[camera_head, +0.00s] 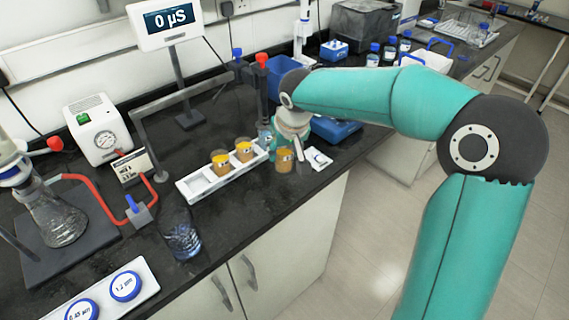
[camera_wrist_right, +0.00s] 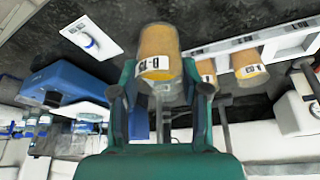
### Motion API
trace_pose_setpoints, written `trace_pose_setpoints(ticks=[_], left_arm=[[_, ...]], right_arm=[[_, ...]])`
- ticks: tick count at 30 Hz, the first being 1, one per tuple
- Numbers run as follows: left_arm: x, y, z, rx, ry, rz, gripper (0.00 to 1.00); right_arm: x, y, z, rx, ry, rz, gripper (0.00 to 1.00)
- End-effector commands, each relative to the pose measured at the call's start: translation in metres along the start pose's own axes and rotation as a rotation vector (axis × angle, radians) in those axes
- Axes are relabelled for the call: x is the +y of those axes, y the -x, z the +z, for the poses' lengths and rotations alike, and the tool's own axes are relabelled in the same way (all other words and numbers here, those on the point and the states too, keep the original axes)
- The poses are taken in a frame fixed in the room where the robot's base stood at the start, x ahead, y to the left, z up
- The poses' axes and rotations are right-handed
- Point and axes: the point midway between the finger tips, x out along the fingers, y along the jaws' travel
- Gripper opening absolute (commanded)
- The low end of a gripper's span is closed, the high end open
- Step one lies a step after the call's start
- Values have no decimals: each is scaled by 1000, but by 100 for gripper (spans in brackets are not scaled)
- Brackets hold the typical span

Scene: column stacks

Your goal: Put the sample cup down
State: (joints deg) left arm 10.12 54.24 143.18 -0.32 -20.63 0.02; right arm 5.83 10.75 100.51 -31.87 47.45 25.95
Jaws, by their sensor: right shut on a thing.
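My right gripper (camera_head: 291,146) is shut on a sample cup (camera_head: 284,161) with amber contents and a white label. In the right wrist view, the cup (camera_wrist_right: 157,48) shows between the fingers of the right gripper (camera_wrist_right: 161,90), and its label faces the camera. The cup is just right of the white rack (camera_head: 195,189), near the counter's front edge; whether its base touches anything is unclear. Two similar amber cups, one (camera_head: 220,163) and another (camera_head: 244,151), stand in the rack. The rack's left compartment looks empty. My left gripper is not in view.
A small white plate (camera_head: 319,158) lies right of the held cup. A blue device (camera_head: 335,130) stands behind, and a grey frame (camera_head: 148,140) rises behind the rack. Bare black counter (camera_head: 225,205) lies before the rack.

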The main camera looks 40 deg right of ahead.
Motion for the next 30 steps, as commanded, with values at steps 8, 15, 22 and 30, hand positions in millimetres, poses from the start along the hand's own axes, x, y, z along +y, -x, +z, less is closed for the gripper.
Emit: trace_pose_setpoints(ticks=[8, 15, 22, 30], left_arm=[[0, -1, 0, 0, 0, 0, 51], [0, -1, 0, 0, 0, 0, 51], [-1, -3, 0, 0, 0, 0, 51], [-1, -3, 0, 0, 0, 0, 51]], right_arm=[[0, -27, 12, -2, 2, 0, 10], [-1, -42, 17, 2, 2, -1, 10], [-1, -43, 18, 2, 2, -1, 10], [-1, -43, 18, 1, 2, -1, 70]])
